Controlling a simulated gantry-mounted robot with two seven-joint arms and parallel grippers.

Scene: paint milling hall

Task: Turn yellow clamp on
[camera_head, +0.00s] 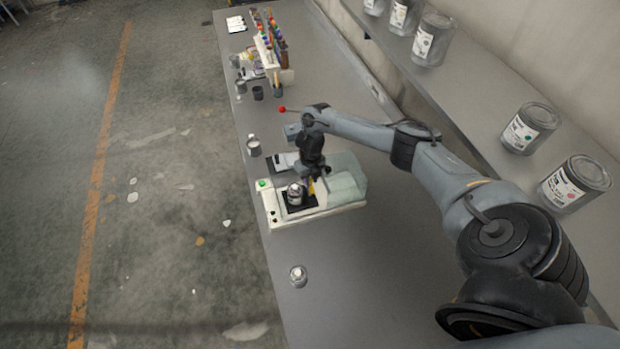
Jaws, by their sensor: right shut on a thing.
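The yellow clamp (311,188) shows as a small yellow strip on the white machine (330,206) on the bench. My right gripper (318,180) points down over the machine and is shut on the clamp. The gripper and wrist hide most of the clamp, so its exact angle cannot be told. A small metal can (295,194) stands on the machine's black plate, just left of the clamp. A green button (262,184) is at the machine's left end. My left gripper is not in view.
A small can (298,275) stands on the bench (335,290) in front of the machine. Metal cups (253,147) and a rack of coloured bottles (268,50) are farther back. Paint cans (530,128) stand on the shelf at right. The bench's near part is mostly clear.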

